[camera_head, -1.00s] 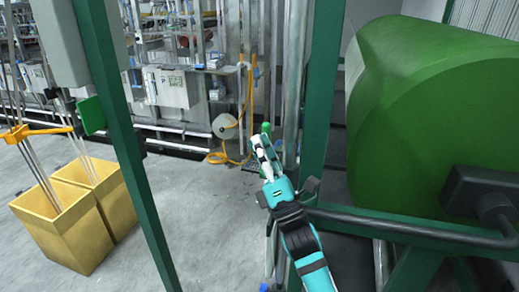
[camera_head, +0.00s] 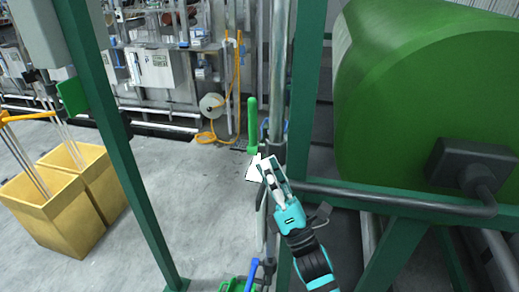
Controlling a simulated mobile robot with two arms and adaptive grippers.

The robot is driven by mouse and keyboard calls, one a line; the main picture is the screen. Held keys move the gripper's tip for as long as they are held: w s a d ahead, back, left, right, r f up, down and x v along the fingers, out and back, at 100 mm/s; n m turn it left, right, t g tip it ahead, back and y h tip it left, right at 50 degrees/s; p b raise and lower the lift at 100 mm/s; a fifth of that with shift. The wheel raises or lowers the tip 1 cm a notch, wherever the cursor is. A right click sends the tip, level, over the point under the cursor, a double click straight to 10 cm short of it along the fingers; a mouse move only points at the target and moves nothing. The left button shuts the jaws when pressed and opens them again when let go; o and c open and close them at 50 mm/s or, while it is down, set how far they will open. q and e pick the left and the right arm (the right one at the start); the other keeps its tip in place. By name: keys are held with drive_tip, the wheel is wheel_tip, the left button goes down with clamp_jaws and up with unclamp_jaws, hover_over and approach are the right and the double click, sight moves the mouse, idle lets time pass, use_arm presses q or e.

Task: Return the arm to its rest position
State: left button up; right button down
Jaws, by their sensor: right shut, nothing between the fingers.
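My right gripper (camera_head: 268,167) shows in the middle of the head view, on a teal and black arm that comes in from the lower right. Its fingers are shut and nothing shows between them. It is close in front of a grey vertical pole (camera_head: 277,70); whether it touches the pole I cannot tell. A green upright handle (camera_head: 252,125) shows just beyond and to the left of the fingertips, apart from them in the picture. My left gripper is not in view.
A large green drum (camera_head: 430,95) and green frame post (camera_head: 309,90) stand right. Another green post (camera_head: 118,150) crosses the left. Yellow bins (camera_head: 55,215) stand at far left. A grey horizontal bar (camera_head: 390,199) runs beside my arm. The grey floor (camera_head: 190,205) between is clear.

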drive_tip(key=s+d+f+m+g+h, duration=0.2)
drive_tip(key=d+f+m+g+h, duration=0.3)
drive_tip(key=f+m, duration=0.45)
drive_tip(key=s+d+f+m+g+h, duration=0.25)
drive_tip(key=d+f+m+h, duration=0.35)
drive_tip(key=f+m+h, duration=0.3)
drive_tip(key=s+d+f+m+g, duration=0.2)
drive_tip(key=s+f+m+g, duration=0.35)
drive_tip(key=s, duration=0.55)
drive_tip(key=s+d+f+m+g, duration=0.2)
drive_tip(key=s+f+m+g, duration=0.35)
drive_tip(key=s, duration=0.55)
wheel_tip(320, 180, down, 29)
drive_tip(key=s+g+b, duration=0.2)
drive_tip(key=b, duration=0.2)
drive_tip(key=s+d+f+b, duration=0.1)
drive_tip(key=s+f+b, duration=0.1)
drive_tip(key=s+f, duration=0.6)
drive_tip(key=s+d+f+g+b, duration=0.1)
drive_tip(key=s+f+b, duration=0.1)
drive_tip(key=s+f, duration=0.6)
wheel_tip(320, 180, down, 5)
drive_tip(key=shift+s+d, duration=0.35)
drive_tip(key=shift+s, duration=0.05)
